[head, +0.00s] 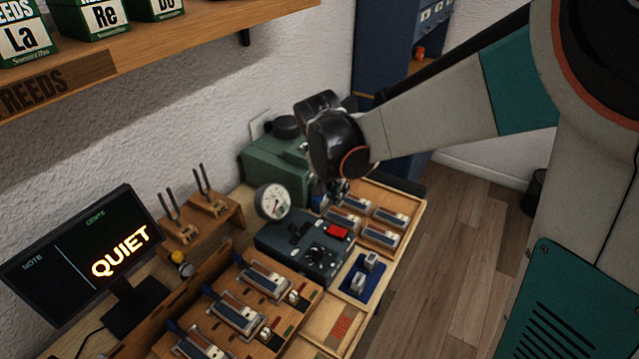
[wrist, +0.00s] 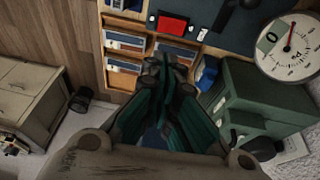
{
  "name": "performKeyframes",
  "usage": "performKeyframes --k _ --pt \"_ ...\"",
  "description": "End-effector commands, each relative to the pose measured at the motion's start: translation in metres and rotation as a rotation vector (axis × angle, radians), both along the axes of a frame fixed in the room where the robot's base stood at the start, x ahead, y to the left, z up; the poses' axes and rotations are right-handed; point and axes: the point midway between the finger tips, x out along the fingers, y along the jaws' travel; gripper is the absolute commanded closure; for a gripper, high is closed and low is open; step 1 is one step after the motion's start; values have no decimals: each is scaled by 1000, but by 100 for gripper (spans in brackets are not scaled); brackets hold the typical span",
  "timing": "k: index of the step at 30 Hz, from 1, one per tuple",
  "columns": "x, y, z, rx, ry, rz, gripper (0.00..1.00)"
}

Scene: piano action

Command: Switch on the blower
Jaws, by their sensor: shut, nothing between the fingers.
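A dark blue-grey box (head: 287,246) stands on the bench in the head view, with a red switch (head: 337,230), a round fan-like grille and black fittings on top. I cannot tell for sure that this box is the blower. In the wrist view the red switch (wrist: 172,26) lies at the top, beyond my fingertips and apart from them. My gripper (wrist: 165,68) is shut and empty, above the bench near the tray of reed-like pieces. In the head view my black wrist mostly hides the fingers. Whether the switch is on or off is not clear.
A green box (head: 262,165) with a black round top stands behind, close to my wrist. A round gauge (head: 273,202) rises beside the blue-grey box. A wooden tray (head: 412,207) holds several metal-and-blue pieces. A monitor (head: 78,262) reads QUIET. Open floor lies to the right.

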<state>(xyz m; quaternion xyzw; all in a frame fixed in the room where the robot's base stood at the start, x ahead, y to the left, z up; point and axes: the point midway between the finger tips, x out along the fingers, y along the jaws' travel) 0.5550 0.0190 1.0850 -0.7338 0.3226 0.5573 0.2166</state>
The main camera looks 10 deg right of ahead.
Motion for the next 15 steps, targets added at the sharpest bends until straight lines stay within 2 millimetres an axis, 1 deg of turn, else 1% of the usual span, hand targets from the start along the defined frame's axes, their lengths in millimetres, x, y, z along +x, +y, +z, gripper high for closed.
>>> performKeyframes --k 1,6,13,15 --pt "2 -2 -10 0 0 -1 100" --pt "7 -10 -43 0 0 -2 100" --pt "15 -20 -85 0 0 -2 100" --pt "14 -21 -96 0 0 -1 100"
